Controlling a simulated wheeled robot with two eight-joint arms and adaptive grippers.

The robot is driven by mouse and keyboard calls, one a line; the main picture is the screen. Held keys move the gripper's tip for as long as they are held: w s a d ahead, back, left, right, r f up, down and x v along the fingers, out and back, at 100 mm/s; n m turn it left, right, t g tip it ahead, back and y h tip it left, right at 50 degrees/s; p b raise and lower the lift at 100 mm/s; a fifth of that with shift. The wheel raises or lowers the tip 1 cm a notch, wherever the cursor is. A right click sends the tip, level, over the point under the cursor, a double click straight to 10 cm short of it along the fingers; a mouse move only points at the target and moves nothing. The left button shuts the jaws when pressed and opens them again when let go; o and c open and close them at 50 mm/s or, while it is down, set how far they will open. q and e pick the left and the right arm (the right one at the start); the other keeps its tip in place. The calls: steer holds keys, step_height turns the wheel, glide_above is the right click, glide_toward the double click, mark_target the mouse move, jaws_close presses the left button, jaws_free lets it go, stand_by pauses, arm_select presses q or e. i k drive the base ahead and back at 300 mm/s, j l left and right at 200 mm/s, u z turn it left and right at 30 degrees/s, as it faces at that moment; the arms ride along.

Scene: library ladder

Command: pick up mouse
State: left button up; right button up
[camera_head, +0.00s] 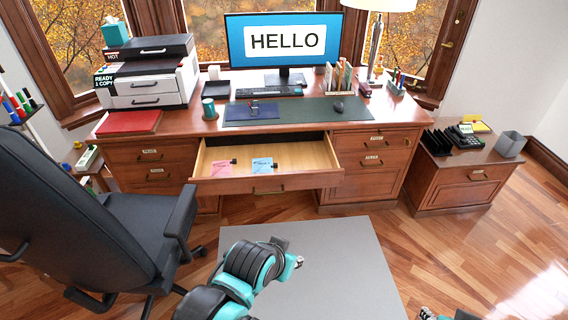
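A small dark mouse (339,107) lies on the right part of the dark green desk mat (305,112), near the front of the wooden desk. My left gripper (280,243) is low over the grey floor mat, well in front of the desk and apart from the mouse. It is small and partly hidden by its own arm, so its finger opening is unclear. Only a bit of my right gripper (428,313) shows at the bottom edge, far from the mouse. Its fingers are cut off.
The desk's middle drawer (285,162) is pulled out, holding pink and blue notes. Behind the mouse are a monitor (284,43), keyboard (269,92), file holder (339,78) and lamp (376,45). A black office chair (85,215) stands left; the grey floor mat (335,270) is mostly clear.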

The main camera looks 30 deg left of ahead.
mark_target(338, 106)
steer(key=i+l+u, duration=0.4)
steer(key=i+l, duration=0.7)
steer(key=i, duration=0.7)
steer(key=i+l+u, duration=0.45)
steer(key=i+l, duration=1.15)
